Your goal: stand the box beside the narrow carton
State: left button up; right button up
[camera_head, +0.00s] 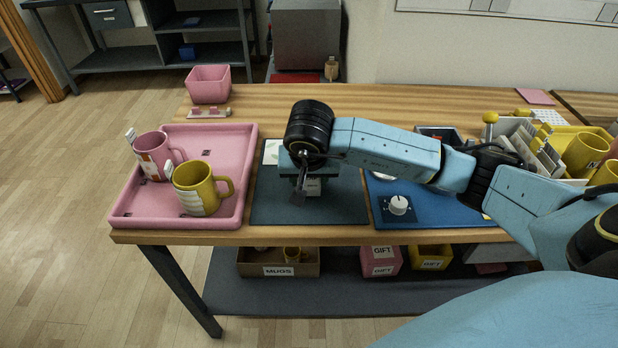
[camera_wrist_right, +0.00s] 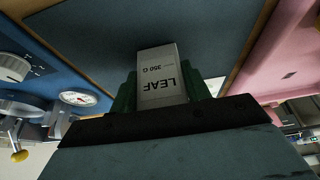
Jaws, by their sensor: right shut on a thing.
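My right gripper (camera_head: 306,186) is over the dark mat left of the middle of the table and points down. It is shut on a pale grey box (camera_wrist_right: 163,80) marked "LEAF 350 G", which sits between the green fingers in the right wrist view. I cannot make out a narrow carton for certain; my arm hides part of the mat. My left gripper is not in view.
The dark mat (camera_head: 265,205) has a white card (camera_head: 271,152) at its back left. A pink tray (camera_head: 230,195) with a pink mug (camera_head: 153,150) and a yellow mug (camera_head: 200,190) is at left. A blue mat (camera_head: 440,215) with a white dial (camera_head: 398,205) is at right.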

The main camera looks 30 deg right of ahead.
jog(key=o, duration=0.8)
jog(key=shift+f, duration=0.1)
jog(key=o, duration=0.4)
